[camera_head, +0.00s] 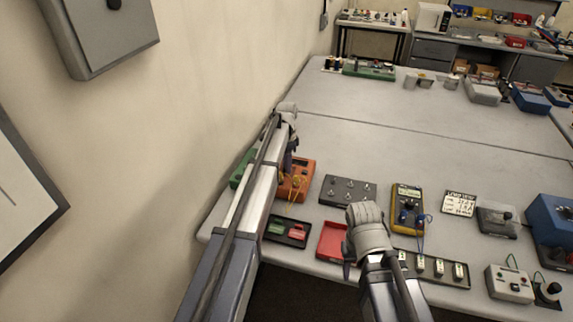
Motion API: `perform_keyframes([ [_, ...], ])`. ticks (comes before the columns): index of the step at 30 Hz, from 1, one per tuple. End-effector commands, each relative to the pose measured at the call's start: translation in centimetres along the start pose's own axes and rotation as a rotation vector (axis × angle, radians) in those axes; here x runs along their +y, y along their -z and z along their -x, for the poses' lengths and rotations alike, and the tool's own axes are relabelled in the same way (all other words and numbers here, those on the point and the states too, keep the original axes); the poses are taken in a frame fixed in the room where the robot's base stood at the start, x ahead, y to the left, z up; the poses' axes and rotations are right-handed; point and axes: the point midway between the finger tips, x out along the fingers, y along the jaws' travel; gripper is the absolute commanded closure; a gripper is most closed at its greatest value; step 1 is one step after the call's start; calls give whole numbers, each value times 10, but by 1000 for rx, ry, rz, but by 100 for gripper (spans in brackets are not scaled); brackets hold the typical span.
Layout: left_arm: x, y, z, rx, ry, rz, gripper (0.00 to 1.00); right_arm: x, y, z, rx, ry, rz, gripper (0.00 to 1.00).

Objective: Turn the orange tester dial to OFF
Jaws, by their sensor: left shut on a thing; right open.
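The orange tester (303,176) lies near the left side of the table, partly covered by my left arm, with yellow leads at its front. My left arm reaches over it, and my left gripper (289,168) points down at the tester's left part, shut on what appears to be its dial. The dial itself and its marking are hidden behind the arm. My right gripper (347,268) is open near the table's front edge, beside the red tray (331,241), and is partly hidden by its own wrist.
A grey switch box (348,190) and a yellow meter (407,210) stand right of the tester. A green box (241,168) is behind my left arm. A dark tray (288,231) lies in front. The table's middle is clear; the wall is close on the left.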

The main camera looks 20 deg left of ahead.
Motion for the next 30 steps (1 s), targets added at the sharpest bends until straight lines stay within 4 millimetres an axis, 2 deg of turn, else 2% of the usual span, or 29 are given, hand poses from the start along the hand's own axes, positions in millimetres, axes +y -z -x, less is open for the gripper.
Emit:
perform_keyframes([
  [12,0,-1,0,-2,-1,195,100,0,0,0,0,0,0,50],
  [29,1,-1,0,-1,-1,227,100,0,0,0,0,0,0,50],
  [30,1,-1,0,-1,-1,227,65,0,0,0,0,0,0,50],
])
